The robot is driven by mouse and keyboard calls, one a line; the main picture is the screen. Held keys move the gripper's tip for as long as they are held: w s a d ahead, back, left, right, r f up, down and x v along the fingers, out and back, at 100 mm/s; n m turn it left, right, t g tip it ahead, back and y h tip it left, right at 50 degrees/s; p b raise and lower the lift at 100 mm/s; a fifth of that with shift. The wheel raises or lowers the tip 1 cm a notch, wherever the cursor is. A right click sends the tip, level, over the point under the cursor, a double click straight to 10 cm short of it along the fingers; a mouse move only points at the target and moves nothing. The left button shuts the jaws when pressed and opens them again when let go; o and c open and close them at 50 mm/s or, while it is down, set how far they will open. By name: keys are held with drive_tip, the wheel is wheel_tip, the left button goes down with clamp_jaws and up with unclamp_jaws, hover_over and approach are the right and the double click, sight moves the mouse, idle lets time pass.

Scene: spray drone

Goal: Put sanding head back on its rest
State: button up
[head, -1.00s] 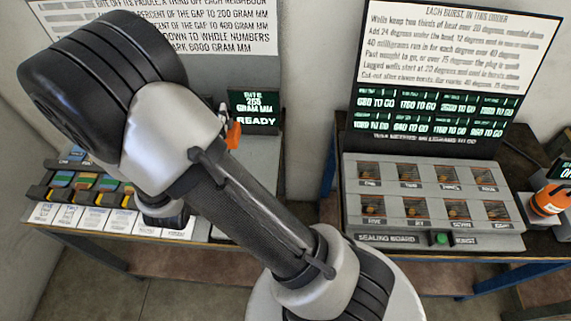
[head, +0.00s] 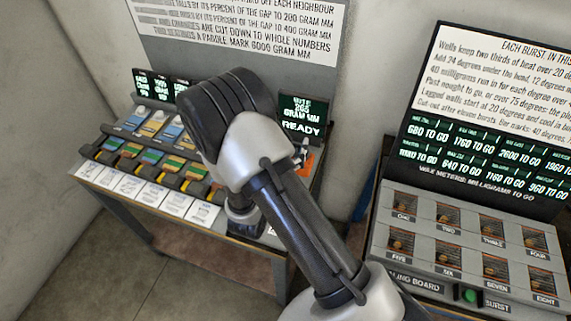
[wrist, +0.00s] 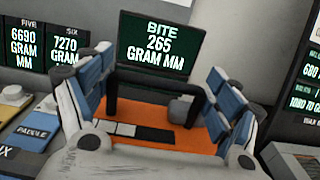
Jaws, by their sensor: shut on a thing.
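My gripper (wrist: 155,105) is shut, with its blue-padded fingers on both sides of an orange body, which I take to be the sanding head (wrist: 150,146). A black and white strip lies across its near part. In the head view a bit of orange (head: 306,163) shows beside my gripper, below the BITE display (head: 305,115); my arm hides most of the bench there. I cannot tell which of these is the rest.
Coloured paddles (head: 150,158) lie in a row on the left bench, with white label cards (head: 145,190) in front and small displays (head: 155,85) behind. The sealing board (head: 465,245) stands on another bench at the right. A gap separates the benches.

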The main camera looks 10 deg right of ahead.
drive_tip(key=shift+f+b, duration=0.9)
drive_tip(key=shift+f, duration=2.95)
drive_tip(key=shift+f, duration=0.15)
drive_tip(key=o, duration=1.9)
drive_tip(key=shift+o, duration=0.2)
